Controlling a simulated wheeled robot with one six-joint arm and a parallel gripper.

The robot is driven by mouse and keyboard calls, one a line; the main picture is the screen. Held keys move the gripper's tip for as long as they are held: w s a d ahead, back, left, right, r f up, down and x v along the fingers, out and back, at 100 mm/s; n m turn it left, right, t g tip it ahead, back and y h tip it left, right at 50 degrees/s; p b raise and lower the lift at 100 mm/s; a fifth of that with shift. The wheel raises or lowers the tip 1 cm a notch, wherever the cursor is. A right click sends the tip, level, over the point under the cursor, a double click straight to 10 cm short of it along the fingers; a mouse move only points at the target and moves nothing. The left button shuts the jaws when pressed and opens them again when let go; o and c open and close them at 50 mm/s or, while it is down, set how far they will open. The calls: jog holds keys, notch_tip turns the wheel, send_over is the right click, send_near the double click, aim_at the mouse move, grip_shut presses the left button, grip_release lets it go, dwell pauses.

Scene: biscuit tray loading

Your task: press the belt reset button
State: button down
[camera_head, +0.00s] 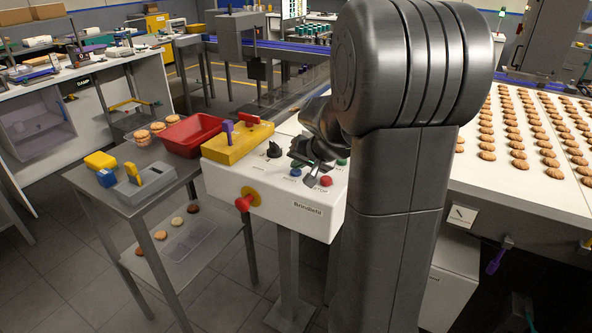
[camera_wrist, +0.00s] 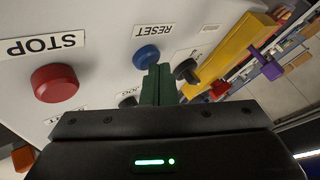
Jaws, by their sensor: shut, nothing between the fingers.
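The blue reset button (camera_wrist: 146,56) sits by its RESET label (camera_wrist: 153,30) on the white control box (camera_head: 275,207). In the head view the blue button (camera_head: 296,172) shows just below my gripper (camera_head: 307,172). In the wrist view my gripper (camera_wrist: 159,72) has its green fingers together and empty, with the tips beside the blue button's lower right edge. I cannot tell whether they touch it. The red STOP button (camera_wrist: 54,83) is to the left. A black knob (camera_wrist: 187,70) is just right of the fingers. A dark button by the JOG label is partly hidden.
A yellow holder (camera_head: 236,143) with a purple handle lies across the box's left end. A red knob (camera_head: 244,202) on a yellow collar sticks out in front. A grey side table (camera_head: 150,206) with a red bin (camera_head: 190,134) stands left. The biscuit belt (camera_head: 478,183) is right.

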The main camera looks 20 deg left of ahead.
aim_at(299, 173)
dwell(0.4)
jog(key=shift+r+p, duration=0.65)
jog(key=shift+r, duration=0.25)
notch_tip(299, 173, up, 5)
jog(key=p, duration=0.3)
jog(key=shift+d+f, duration=0.1)
dwell(0.7)
